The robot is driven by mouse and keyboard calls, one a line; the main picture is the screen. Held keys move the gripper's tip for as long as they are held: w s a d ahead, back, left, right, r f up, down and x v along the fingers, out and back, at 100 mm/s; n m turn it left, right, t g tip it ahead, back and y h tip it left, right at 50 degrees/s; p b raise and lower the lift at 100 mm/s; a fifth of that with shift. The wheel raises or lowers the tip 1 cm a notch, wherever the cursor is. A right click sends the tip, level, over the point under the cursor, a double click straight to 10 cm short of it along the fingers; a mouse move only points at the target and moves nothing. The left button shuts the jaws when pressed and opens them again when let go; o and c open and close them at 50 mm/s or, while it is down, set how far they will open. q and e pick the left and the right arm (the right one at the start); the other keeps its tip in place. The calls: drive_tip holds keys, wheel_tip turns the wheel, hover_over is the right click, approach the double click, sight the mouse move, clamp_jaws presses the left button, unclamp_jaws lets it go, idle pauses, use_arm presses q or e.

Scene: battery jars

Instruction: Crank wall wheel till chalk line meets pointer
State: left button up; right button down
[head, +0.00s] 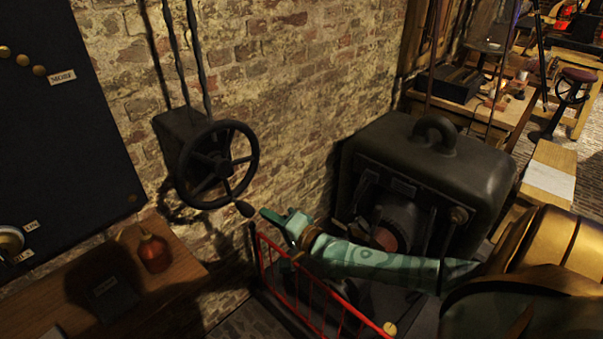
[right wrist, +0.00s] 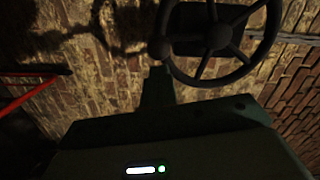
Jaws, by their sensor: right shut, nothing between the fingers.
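A dark spoked wheel (head: 217,165) is mounted on a box (head: 183,135) on the brick wall. Its crank handle (head: 243,208) sticks out at the lower right of the rim. My right gripper (head: 270,216) is shut and empty, its tip just right of the handle, with a small gap apparent in the head view. In the right wrist view the wheel (right wrist: 218,40) fills the top, and the handle knob (right wrist: 160,48) is just above the gripper's tip (right wrist: 157,72); I cannot tell whether they touch. I cannot make out a chalk line or pointer. My left gripper is not in view.
A red railing (head: 310,296) stands below my right forearm. A big dark machine (head: 430,165) stands behind that arm. A wooden bench (head: 185,270) with a reddish flask (head: 154,253) is at lower left, under a dark panel (head: 60,130). Two twisted lines (head: 196,50) rise above the wheel box.

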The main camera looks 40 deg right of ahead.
drive_tip(key=s+d, duration=0.2)
drive_tip(key=s, duration=1.1)
drive_tip(key=shift+s+d+r+p, duration=0.2)
drive_tip(key=shift+d+p, duration=0.05)
drive_tip(key=shift+p, duration=0.2)
